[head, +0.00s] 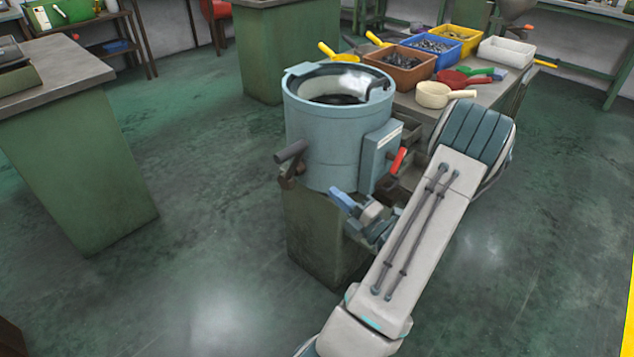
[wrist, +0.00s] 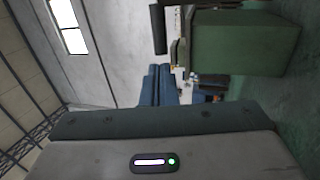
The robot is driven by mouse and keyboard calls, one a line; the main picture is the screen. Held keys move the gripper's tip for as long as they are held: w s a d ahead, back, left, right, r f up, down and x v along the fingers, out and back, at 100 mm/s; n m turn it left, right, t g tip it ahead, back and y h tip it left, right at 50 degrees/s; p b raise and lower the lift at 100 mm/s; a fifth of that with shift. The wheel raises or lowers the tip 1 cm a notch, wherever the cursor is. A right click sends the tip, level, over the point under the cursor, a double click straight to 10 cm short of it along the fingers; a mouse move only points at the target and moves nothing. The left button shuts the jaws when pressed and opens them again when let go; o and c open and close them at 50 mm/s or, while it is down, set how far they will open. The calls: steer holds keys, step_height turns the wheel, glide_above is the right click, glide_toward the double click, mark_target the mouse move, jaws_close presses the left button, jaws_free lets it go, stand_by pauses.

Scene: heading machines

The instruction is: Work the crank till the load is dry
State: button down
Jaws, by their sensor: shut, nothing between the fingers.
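A blue-grey drum machine (head: 325,130) stands on a green pedestal in the head view. Its top shows an opening with a pale inner wall and dark contents that I cannot make out. A crank with a dark grip (head: 291,151) sticks out at the drum's lower left. A red-handled lever (head: 398,160) is beside the grey box on its right side. My gripper (head: 342,199) is shut and empty, low in front of the drum, right of and below the crank grip, apart from it. Its blue fingers (wrist: 158,85) lie together in the wrist view.
A bench behind the machine holds an orange-brown bin (head: 400,70), a blue bin (head: 432,50), a white tray (head: 506,51) and several scoops, including a cream one (head: 440,94). A green workbench (head: 80,170) stands at left. The floor between it and the machine is clear.

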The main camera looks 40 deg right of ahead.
mark_target(292, 156)
steer(key=b+x, duration=0.1)
steer(key=x, duration=1.2)
steer(key=shift+w+a, duration=0.2)
steer(key=shift+r, duration=0.1)
